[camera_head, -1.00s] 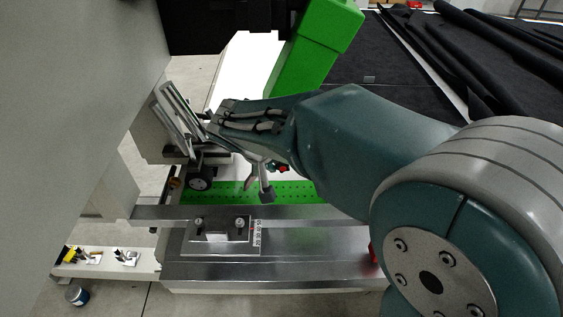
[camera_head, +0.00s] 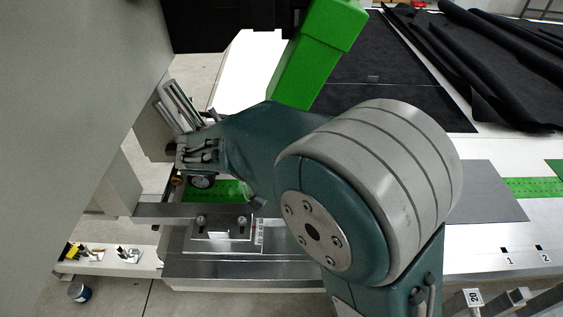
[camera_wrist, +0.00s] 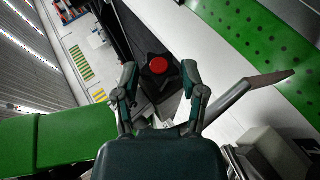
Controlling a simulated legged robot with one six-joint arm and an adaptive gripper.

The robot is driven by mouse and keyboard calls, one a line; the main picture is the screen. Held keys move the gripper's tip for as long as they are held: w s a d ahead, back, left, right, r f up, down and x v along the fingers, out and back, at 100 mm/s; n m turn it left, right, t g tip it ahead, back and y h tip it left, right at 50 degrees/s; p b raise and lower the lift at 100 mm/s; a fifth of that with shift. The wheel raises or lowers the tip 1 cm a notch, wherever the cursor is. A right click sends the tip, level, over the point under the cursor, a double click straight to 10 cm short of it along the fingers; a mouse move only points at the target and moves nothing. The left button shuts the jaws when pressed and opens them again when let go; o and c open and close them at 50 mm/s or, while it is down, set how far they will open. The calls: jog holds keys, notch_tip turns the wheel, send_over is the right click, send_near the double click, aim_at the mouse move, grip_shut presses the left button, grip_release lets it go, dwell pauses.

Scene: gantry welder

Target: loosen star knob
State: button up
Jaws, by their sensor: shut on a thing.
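The star knob (camera_wrist: 158,67) is dark with a round red centre, in the upper middle of the wrist view. My gripper (camera_wrist: 159,75) has one finger on each side of it and is shut on it. The knob's lower part and the contact points are hard to make out against the dark background.
A green perforated strip (camera_wrist: 255,40) runs along the upper right of the wrist view. In the head view, a green block-like part (camera_head: 318,55) stands behind my arm. A metal clamp plate (camera_head: 222,233) lies in front. Dark fabric (camera_head: 400,75) covers the back right.

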jog(key=shift+a+f, duration=0.1)
jog(key=o, duration=1.1)
jog(key=shift+o, duration=0.2)
jog(key=shift+a, duration=0.15)
jog(key=v, duration=1.2)
jog(key=shift+w, duration=0.1)
